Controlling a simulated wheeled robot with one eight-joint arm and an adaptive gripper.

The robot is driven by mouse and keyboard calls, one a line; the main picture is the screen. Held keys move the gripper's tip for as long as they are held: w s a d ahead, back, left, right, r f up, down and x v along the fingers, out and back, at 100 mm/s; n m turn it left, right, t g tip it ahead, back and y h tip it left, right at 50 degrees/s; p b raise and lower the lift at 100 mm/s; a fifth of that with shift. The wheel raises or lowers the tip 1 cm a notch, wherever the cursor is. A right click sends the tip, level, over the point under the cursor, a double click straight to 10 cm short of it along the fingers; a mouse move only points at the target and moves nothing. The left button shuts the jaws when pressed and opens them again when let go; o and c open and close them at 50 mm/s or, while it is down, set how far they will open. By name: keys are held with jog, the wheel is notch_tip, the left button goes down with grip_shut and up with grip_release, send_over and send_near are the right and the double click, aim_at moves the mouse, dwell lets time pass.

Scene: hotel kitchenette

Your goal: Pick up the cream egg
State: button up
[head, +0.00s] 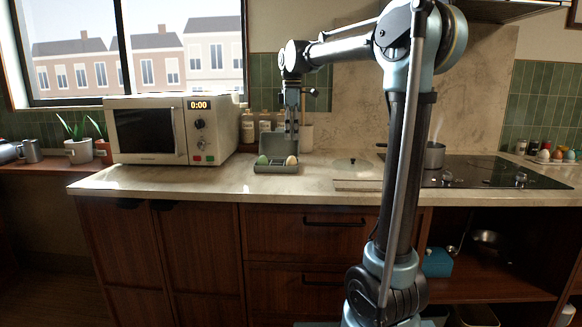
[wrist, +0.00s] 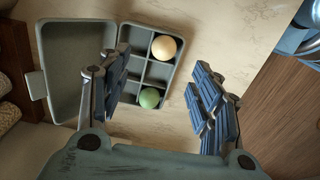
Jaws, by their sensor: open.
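The cream egg (wrist: 164,48) sits in a far-end compartment of the grey egg carton (wrist: 133,37), and it also shows in the head view (head: 291,160) at the carton's right. A green egg (wrist: 149,98) sits in another compartment of the same row, nearer to me. The carton's lid (wrist: 75,60) is open to the left in the wrist view. My gripper (wrist: 162,72) is open and empty above the carton, its fingers pointing down. In the wrist view both eggs appear between the spread fingers, with the cream egg near fingertip level. The left finger hides part of the carton.
The carton stands on the pale countertop (head: 220,180), with a microwave (head: 175,128) at its left and several bottles (head: 265,125) behind. A glass lid (head: 352,165) lies at its right, before the stove (head: 480,172) with a pot (head: 434,155).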

aim_at(292, 163)
notch_tip(292, 163, down, 4)
jog(key=shift+r, duration=0.1)
jog(key=shift+s+a+f, duration=0.1)
jog(key=shift+s+f, duration=0.1)
jog(key=shift+f, duration=1.15)
jog(key=shift+s+f, duration=0.15)
jog(key=shift+f, duration=1.2)
jog(key=c, duration=0.8)
